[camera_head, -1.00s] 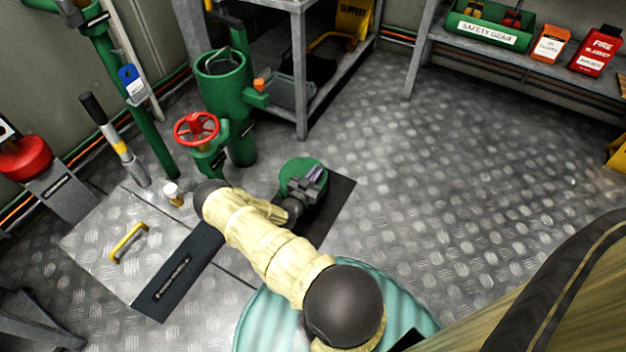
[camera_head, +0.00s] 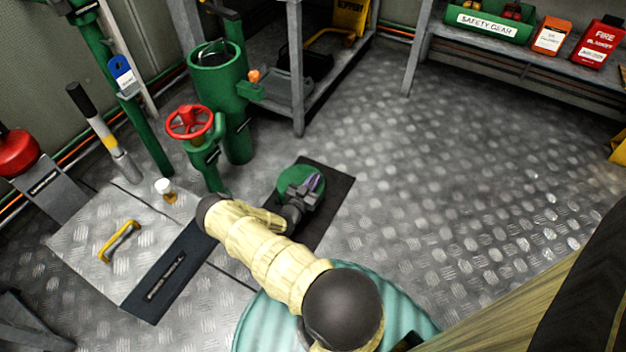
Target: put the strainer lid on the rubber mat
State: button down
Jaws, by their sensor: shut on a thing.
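The strainer lid (camera_head: 290,178) is a green disc. My gripper (camera_head: 306,188) is shut on it, at a grey and purple part on its top. The lid appears over the far end of the dark rubber mat (camera_head: 336,193), with mat showing around it on the far and right sides. I cannot tell whether the lid touches the mat or is just above it. The green strainer body (camera_head: 222,90) stands open at the top, behind and left of the lid.
A red handwheel (camera_head: 190,122) on a green valve stands left of the lid. A small jar (camera_head: 165,188) and a yellow handle (camera_head: 119,241) are on the floor plate. A teal drum top (camera_head: 262,320) is beneath my arm. Free floor (camera_head: 450,180) lies right.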

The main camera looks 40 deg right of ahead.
jog(key=shift+w+r, duration=0.1)
jog(key=shift+r, duration=0.05)
jog(key=c, duration=1.9)
grip_release()
jog(key=shift+f, duration=0.2)
jog(key=o, duration=0.4)
jog(key=shift+r, duration=0.1)
jog(key=shift+s+a+r+p, duration=0.1)
jog(key=shift+s+a+p, duration=0.15)
jog(key=shift+a+p, duration=0.2)
jog(key=p+v, duration=0.4)
jog(key=v, duration=0.7)
